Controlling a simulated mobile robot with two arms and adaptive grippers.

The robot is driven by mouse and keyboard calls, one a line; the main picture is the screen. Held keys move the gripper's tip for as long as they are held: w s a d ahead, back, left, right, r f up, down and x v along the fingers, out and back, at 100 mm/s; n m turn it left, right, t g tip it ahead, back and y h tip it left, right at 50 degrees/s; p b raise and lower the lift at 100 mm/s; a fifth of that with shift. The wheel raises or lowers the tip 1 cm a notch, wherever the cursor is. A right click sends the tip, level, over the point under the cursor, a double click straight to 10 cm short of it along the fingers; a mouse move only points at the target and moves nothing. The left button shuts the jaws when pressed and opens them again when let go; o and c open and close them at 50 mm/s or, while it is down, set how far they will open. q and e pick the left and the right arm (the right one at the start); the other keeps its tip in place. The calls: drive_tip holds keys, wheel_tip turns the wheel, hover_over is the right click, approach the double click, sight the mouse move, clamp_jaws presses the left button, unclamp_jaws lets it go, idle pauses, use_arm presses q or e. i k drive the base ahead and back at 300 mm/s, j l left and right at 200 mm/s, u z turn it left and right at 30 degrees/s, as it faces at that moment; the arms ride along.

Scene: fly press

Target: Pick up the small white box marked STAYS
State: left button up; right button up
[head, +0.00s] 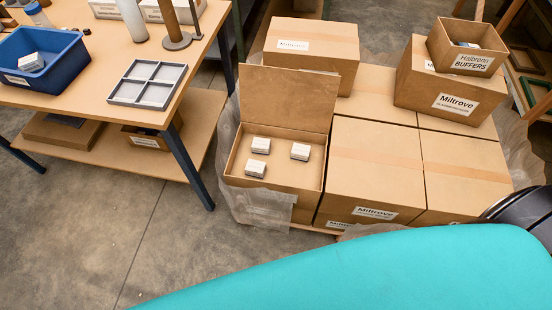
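Three small white boxes sit in an open cardboard box (237,166) on the stack: one at the upper left (261,145), one at the lower left (255,167) and one at the right (300,152). Another small white box (31,62) lies in a blue bin (50,80) on the workbench. Their markings are too small to read, so I cannot tell which says STAYS. Something small and pale shows partly inside the open carton marked Halbrenn BUFFERS (471,62). Neither of my grippers is in view.
The workbench (205,52) stands at left, with a grey four-compartment tray (148,84) and upright cylinders. Cartons marked Miltrove (370,165) crowd the wrapped stack around the open box, whose lid flap (288,98) stands up behind. Bare concrete floor (130,215) lies in front of the bench.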

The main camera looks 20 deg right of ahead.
sight(255, 168)
drive_tip(key=l+u, duration=0.25)
drive_tip(key=l, duration=0.15)
drive_tip(key=k+l+u, duration=0.2)
drive_tip(key=l, duration=0.15)
drive_tip(key=l+u, duration=0.25)
drive_tip(key=l, duration=0.1)
